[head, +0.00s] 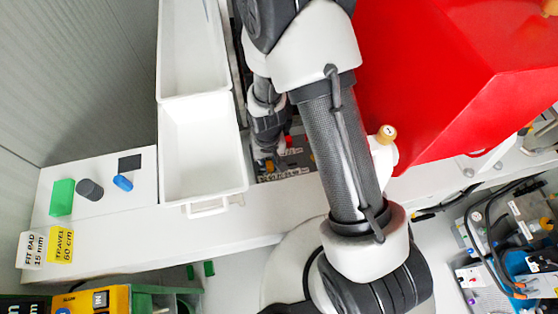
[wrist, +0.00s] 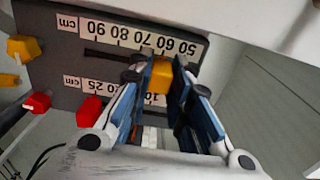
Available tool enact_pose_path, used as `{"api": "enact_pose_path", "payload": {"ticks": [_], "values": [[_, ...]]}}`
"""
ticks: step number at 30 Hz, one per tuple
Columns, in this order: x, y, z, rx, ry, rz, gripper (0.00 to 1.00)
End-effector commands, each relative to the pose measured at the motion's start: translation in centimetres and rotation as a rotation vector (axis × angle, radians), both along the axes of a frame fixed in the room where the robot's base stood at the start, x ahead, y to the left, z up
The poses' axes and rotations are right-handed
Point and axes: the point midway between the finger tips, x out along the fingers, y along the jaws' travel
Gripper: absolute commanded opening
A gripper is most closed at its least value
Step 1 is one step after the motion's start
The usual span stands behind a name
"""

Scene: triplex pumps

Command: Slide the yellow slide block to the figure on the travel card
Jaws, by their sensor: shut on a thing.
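The yellow slide block (wrist: 160,75) sits at the upper slot of a dark panel (wrist: 66,50), below the upper cm scale (wrist: 130,36). It is near the 60 mark; the angled view leaves its exact reading unclear. My gripper (wrist: 158,82) is shut on the block, a blue-padded finger on each side. In the head view the panel (head: 297,160) is partly hidden by my arm. The yellow travel card (head: 61,245) reads "TRAVEL 60 cm" and stands at the left of the white bench.
A red slide block (wrist: 88,110) is at the lower scale, left of my gripper. Yellow (wrist: 24,47) and red (wrist: 38,102) knobs stick out at the panel's left. White bins (head: 200,150) and a large red housing (head: 450,80) flank my arm. A white "FIT PAD 15 mm" card (head: 32,250) stands beside the travel card.

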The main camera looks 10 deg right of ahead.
Motion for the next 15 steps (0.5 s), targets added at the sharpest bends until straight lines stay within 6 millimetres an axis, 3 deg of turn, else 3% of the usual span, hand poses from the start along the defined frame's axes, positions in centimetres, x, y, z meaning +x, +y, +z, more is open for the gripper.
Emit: {"api": "enact_pose_path", "payload": {"ticks": [6,7,15], "values": [[0.03,-0.05,0.02,0.0,-0.001,-0.001,0.0],[0.03,-0.05,0.02,0.0,-0.001,-0.001,0.2],[0.02,-0.07,0.01,0.0,-0.001,-0.001,0.38]]}}
